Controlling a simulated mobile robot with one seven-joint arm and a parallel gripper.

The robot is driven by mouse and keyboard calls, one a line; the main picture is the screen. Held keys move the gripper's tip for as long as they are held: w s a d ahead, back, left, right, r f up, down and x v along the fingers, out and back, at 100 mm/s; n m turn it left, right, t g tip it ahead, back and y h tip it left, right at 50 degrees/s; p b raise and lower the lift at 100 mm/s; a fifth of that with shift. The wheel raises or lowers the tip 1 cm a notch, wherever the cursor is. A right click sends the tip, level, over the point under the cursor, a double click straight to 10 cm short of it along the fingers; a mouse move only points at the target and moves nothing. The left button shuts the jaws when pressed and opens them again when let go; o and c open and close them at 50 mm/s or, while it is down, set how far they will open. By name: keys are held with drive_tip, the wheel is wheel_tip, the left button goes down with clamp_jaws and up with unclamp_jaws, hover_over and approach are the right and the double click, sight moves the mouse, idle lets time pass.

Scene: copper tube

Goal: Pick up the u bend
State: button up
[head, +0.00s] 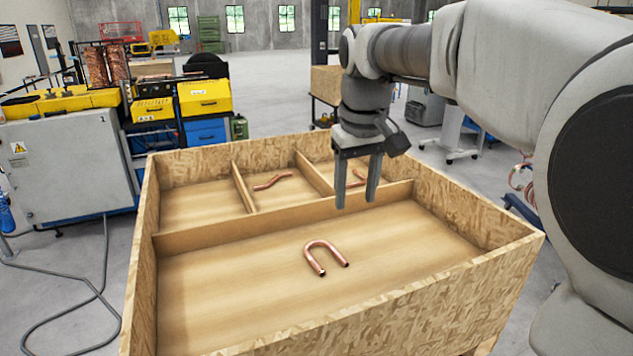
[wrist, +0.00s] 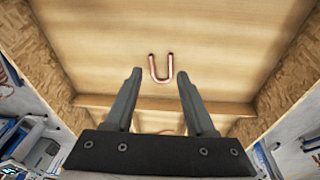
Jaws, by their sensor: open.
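The copper u bend (head: 323,249) lies flat on the floor of the large front compartment of the wooden crate (head: 330,335). Its two open ends point toward the near side in the head view. In the wrist view the u bend (wrist: 161,70) lies beyond the fingertips, roughly centred between them. My gripper (head: 355,203) is open and empty, with its fingers pointing down. It hangs above the crate near the inner divider, apart from the u bend.
A long divider (head: 290,217) separates the front compartment from several smaller back ones. Bent copper tubes lie in the back middle compartment (head: 273,181) and the back right compartment (head: 361,178). The crate's high walls surround everything. The front floor around the u bend is clear.

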drive_tip(key=w+a+f+n+g, duration=0.2)
drive_tip(key=w+a+f, duration=0.4)
drive_tip(key=w, duration=0.5)
hover_over(316, 262)
drive_tip(key=f, duration=0.6)
drive_tip(key=f+b, duration=0.1)
drive_tip(key=f, duration=0.5)
drive_tip(key=shift+s+d+f, duration=0.15)
drive_tip(key=shift+s, duration=0.05)
drive_tip(key=shift+a+f+p, duration=0.2)
drive_tip(key=shift+f+p, duration=0.25)
drive_tip(key=shift+f, duration=2.3)
clamp_jaws()
drive_tip(key=shift+w, duration=0.1)
